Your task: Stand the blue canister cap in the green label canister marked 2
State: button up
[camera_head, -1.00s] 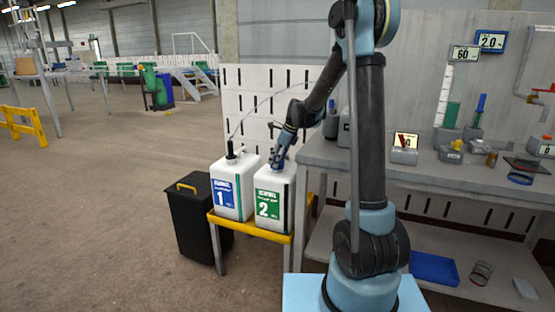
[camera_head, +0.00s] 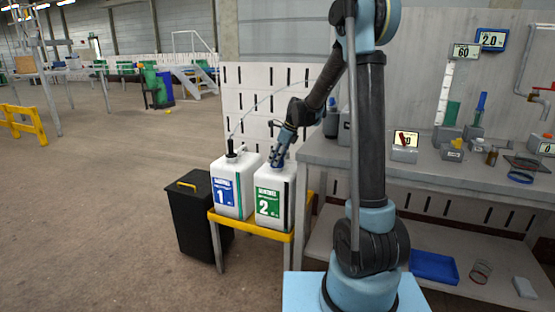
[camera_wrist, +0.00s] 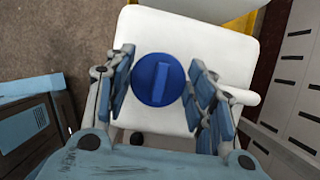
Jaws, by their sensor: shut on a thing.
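The green label canister marked 2 (camera_head: 270,222) is white and stands upright on the yellow-edged stand, right of the blue label canister 1 (camera_head: 224,208). Its white top (camera_wrist: 215,40) fills much of the wrist view. The round blue cap (camera_wrist: 158,68), with a raised bar across it, is over this top. My gripper (camera_wrist: 162,90) is shut on the cap, with one finger on each side. In the head view my gripper (camera_head: 277,160) points down at the top of canister 2. The cap's underside is hidden, so I cannot tell whether it is seated or just above the opening.
A black bin (camera_head: 198,225) with a yellow handle stands left of the stand (camera_head: 255,230). A grey workbench (camera_head: 440,178) with gauges and small parts is on the right. A white slotted panel (camera_head: 255,90) stands behind the canisters. The floor at left is open.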

jog(key=shift+f, duration=0.2)
jog(key=shift+f, duration=0.25)
jog(key=shift+f, duration=0.15)
dwell(0.7)
jog(key=o, duration=1.2)
jog(key=v, duration=1.2)
jog(key=shift+a, duration=0.1)
